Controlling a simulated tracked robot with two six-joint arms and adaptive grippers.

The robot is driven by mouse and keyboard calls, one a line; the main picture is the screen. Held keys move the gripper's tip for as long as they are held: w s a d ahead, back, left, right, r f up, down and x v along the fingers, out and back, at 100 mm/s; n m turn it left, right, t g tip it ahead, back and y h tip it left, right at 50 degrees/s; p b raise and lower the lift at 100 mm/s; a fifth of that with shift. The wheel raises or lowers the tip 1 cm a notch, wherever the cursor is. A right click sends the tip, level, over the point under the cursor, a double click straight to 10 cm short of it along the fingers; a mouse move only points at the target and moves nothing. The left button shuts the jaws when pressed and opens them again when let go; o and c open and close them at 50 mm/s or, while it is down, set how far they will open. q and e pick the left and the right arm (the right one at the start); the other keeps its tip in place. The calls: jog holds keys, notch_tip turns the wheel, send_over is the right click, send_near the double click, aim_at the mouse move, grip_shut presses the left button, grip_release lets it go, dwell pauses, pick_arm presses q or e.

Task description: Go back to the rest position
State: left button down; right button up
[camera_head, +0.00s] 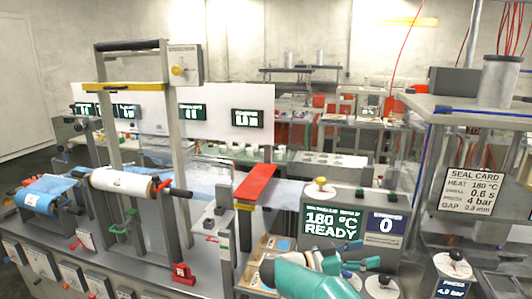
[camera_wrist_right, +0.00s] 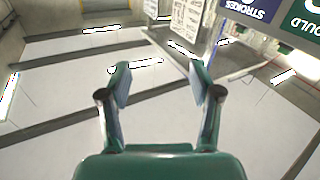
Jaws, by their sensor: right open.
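My right gripper (camera_head: 347,264) is teal and shows at the bottom centre of the head view, in front of the control box (camera_head: 330,222) that reads 180 °C READY. In the right wrist view my right gripper (camera_wrist_right: 160,82) has its two fingers spread wide, with nothing between them. Pale floor or wall panels with dark bands lie beyond the fingers. My left gripper is not in view in either picture.
A film machine with a white roll (camera_head: 122,181) and a blue roll (camera_head: 46,195) stands at the left. A red bar (camera_head: 256,182) is in the middle. A seal card sign (camera_head: 474,192) hangs at the right, near a pressure unit (camera_head: 455,266) at the bottom right.

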jog(key=w+d+f+n+t+y, duration=0.2)
jog(key=d+f+n+t, duration=0.35)
jog(key=d+f, duration=0.55)
jog(key=s+a+f+n+y, duration=0.1)
jog(key=s+f+n+y, duration=0.15)
jog(key=f, duration=0.35)
jog(key=s+a+f+n+t+y+b, duration=0.1)
jog(key=a+f+n+y, duration=0.1)
jog(key=f+y, duration=0.3)
jog(key=s+a+f+n+y, duration=0.1)
jog(key=s+f+n+y, duration=0.1)
jog(key=f, duration=0.4)
jog(key=s+a+f+n+g+y, duration=0.1)
jog(key=s+a+f+g+y, duration=0.15)
jog(key=s+a+f, duration=0.35)
jog(key=s+a+f+g+y, duration=0.1)
jog(key=s+a+f+y, duration=0.3)
jog(key=s, duration=0.4)
jog(key=s+a+f+g+y, duration=0.1)
jog(key=s+a+g+y, duration=0.2)
jog(key=s, duration=1.3)
jog(key=a+g, duration=0.3)
jog(key=a, duration=0.2)
jog(key=shift+s+a+m+y, duration=0.15)
jog(key=shift+m+y, duration=0.15)
jog(key=shift+y, duration=0.1)
